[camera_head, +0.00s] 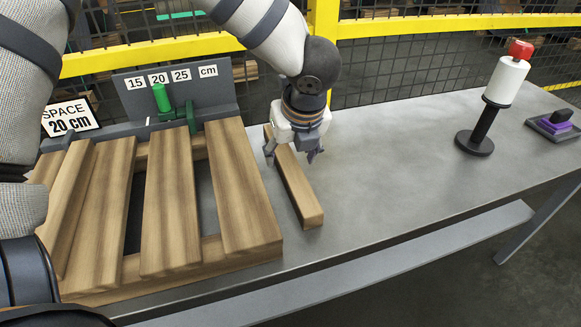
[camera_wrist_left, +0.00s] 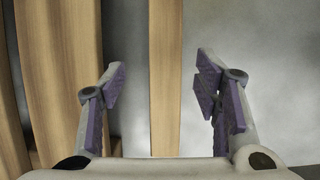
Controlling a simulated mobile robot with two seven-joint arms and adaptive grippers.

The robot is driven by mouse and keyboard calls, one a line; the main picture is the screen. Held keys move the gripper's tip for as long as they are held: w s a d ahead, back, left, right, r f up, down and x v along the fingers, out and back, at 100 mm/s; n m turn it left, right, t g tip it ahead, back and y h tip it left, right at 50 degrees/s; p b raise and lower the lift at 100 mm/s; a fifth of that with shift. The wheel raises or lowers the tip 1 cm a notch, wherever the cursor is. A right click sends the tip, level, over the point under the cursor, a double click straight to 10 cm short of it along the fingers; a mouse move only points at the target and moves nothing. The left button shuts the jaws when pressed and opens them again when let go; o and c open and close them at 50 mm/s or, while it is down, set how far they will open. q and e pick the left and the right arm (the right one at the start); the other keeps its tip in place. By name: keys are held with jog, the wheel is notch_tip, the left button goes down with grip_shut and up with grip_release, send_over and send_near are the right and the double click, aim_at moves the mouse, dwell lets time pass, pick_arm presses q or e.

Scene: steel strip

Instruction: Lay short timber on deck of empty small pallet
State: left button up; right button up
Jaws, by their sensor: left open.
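A narrow timber (camera_head: 298,188) lies flat on the grey steel bench, just right of the slatted wooden pallet (camera_head: 245,195). In the left wrist view the timber (camera_wrist_left: 165,110) runs between the two fingers, with grey bench on both sides of it. My left gripper (camera_head: 290,155) is open over the timber's far half, pointing down, one finger to each side. The fingers look apart from the wood; exact height is hard to tell. The pallet has wide boards with dark gaps. My right gripper is not in view.
A narrower wood piece (camera_head: 68,205) sits raised on the pallet's left boards. A gauge plate (camera_head: 180,93) marked 15, 20, 25 cm and a "SPACE 20 cm" sign (camera_head: 70,117) stand behind. A post with a white cylinder (camera_head: 506,80) stands right; mid-bench is clear.

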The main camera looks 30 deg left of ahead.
aim_at(288, 161)
pick_arm(q)
jog(key=x, duration=0.3)
jog(key=w+b+x, duration=0.1)
jog(key=x, duration=0.3)
jog(key=shift+w+a+r, duration=0.1)
jog(key=shift+a+r, duration=0.05)
jog(key=shift+r, duration=0.2)
jog(key=shift+c, duration=0.3)
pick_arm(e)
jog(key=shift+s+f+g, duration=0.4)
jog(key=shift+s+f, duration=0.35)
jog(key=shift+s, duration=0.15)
pick_arm(q)
grip_shut()
